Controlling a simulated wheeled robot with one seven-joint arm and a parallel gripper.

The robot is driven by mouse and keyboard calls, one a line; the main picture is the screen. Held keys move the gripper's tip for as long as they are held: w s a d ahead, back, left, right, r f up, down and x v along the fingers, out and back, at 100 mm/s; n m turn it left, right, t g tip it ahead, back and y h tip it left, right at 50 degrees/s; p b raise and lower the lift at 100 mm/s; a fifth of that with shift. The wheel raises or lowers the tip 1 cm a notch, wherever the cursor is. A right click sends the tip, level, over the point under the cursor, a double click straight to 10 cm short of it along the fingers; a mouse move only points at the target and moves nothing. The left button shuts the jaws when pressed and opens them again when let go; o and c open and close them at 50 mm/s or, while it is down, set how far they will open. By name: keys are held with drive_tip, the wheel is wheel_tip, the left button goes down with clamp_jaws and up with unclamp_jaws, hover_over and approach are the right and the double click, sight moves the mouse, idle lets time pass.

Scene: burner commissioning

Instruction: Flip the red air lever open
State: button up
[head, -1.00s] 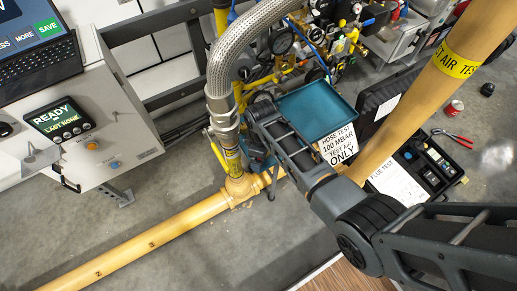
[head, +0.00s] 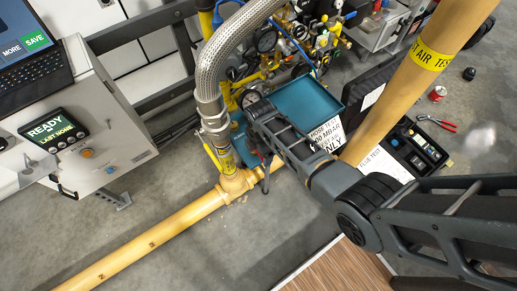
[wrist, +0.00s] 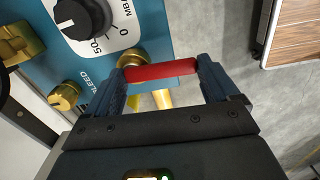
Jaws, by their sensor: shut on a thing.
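The red lever (wrist: 160,71) lies across the tips of my gripper (wrist: 161,78) in the wrist view, with one blue-grey finger at each end of it. My gripper is shut on it. The lever sits beside a brass fitting (wrist: 131,58) on a blue panel (wrist: 105,58) with a black knob on a white dial. In the head view my forearm reaches down to the blue unit beside the braided hose, and the arm mostly hides the gripper and lever there.
A yellow pipe (head: 150,245) runs along the floor below. A braided hose (head: 207,75) rises left of my arm. A brass knob (wrist: 64,95) is near my left finger.

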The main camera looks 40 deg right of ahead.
drive_tip(key=shift+n, duration=0.4)
drive_tip(key=o, duration=1.3)
drive_tip(key=shift+d, duration=0.1)
drive_tip(key=shift+c, duration=0.2)
drive_tip(key=shift+r, duration=0.1)
wheel_tip(320, 180, up, 8)
drive_tip(key=shift+f+p, duration=0.15)
drive_tip(key=shift+p, duration=0.75)
drive_tip(key=shift+s+f, duration=0.1)
